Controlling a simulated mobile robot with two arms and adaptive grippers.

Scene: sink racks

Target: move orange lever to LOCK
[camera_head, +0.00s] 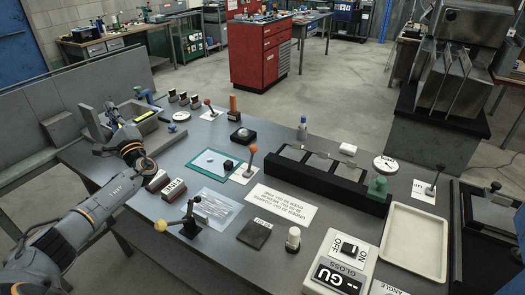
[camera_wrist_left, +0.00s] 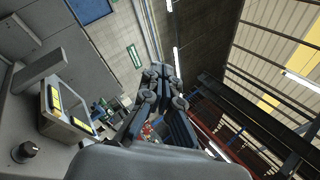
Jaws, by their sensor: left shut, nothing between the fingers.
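The orange-knobbed lever (camera_head: 253,149) stands on a small white plate (camera_head: 243,175) near the middle of the grey bench, its stem close to upright. Any lettering on its plate is too small to read. My left gripper (camera_head: 112,112) is over the bench's left side, well to the left of the lever and apart from it. In the left wrist view its fingers (camera_wrist_left: 160,72) are together and empty, with the far room behind them. The lever cannot be made out in that view. My right gripper is not in view.
A red-knobbed lever (camera_head: 207,102) and an orange post (camera_head: 233,104) stand behind the orange lever. A teal-framed panel (camera_head: 205,163) lies to its left and a black rack (camera_head: 315,180) to its right. A yellow-knobbed lever (camera_head: 161,225) stands in front, left. A white tray (camera_head: 415,240) lies right.

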